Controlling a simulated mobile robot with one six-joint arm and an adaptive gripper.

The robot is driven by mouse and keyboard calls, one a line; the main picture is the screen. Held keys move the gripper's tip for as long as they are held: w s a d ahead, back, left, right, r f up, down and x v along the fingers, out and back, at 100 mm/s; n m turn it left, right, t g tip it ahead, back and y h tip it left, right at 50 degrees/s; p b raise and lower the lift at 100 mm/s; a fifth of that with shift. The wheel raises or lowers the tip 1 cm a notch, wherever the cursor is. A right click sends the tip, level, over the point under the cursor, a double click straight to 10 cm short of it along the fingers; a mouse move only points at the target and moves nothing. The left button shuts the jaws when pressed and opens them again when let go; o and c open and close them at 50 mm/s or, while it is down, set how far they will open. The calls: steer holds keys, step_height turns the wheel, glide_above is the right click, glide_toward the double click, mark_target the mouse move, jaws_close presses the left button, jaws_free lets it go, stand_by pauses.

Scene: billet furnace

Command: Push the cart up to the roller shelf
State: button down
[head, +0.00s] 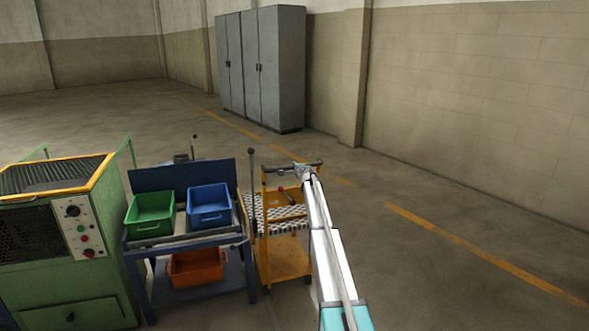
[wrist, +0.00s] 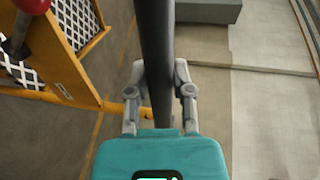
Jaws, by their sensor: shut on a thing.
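The orange-yellow cart (head: 287,262) stands to the right of a blue bench, with a black-and-white patterned deck (head: 284,222) and a dark handle bar across its top (head: 276,168). My gripper (head: 304,173) is shut on the handle bar. In the wrist view the dark bar (wrist: 155,55) runs between the two fingers of my gripper (wrist: 160,90). Part of the cart's orange frame (wrist: 88,75) shows at the left there, with white lattice and a red knob (wrist: 33,4).
The blue bench (head: 194,241) holds a green bin (head: 150,214), a blue bin (head: 209,206) and an orange bin below (head: 196,267). A green machine (head: 85,275) stands left of it. Grey cabinets (head: 275,75) stand behind. The floor to the right is clear up to the wall.

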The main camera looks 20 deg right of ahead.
steer(key=shift+w, duration=0.35)
steer(key=shift+c, duration=2.4)
jaws_free()
steer(key=shift+s, duration=0.3)
